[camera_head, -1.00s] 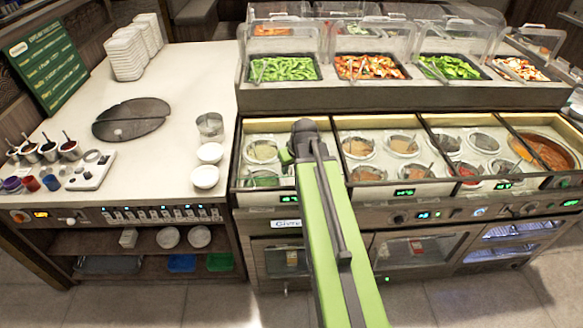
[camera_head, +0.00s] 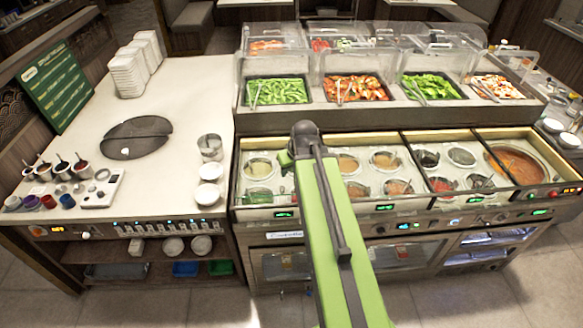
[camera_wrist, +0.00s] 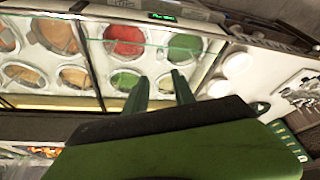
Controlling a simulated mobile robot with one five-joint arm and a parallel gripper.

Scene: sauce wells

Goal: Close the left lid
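The sauce well counter (camera_head: 381,207) has several bays of round wells under a dark frame. The left bay (camera_head: 238,182) holds pale and green sauces; a clear panel edge shows along its front. I cannot tell a separate left lid or its angle. In the wrist view, green and red sauce wells (camera_wrist: 124,41) lie behind a clear sheet with a thin bright edge (camera_wrist: 150,43). My gripper (camera_wrist: 158,82) points at these wells, its two green fingers apart with nothing between them. In the head view, my gripper (camera_head: 285,158) is mostly hidden behind my arm, over the left bay.
Clear hoods (camera_head: 275,68) stand over food trays behind the wells. The left counter (camera_head: 85,122) carries a dark round plate (camera_head: 137,135), stacked white containers (camera_head: 130,74), white bowls (camera_head: 208,194) and sauce cups. A soup well (camera_head: 518,163) is at the right. Bare floor lies in front.

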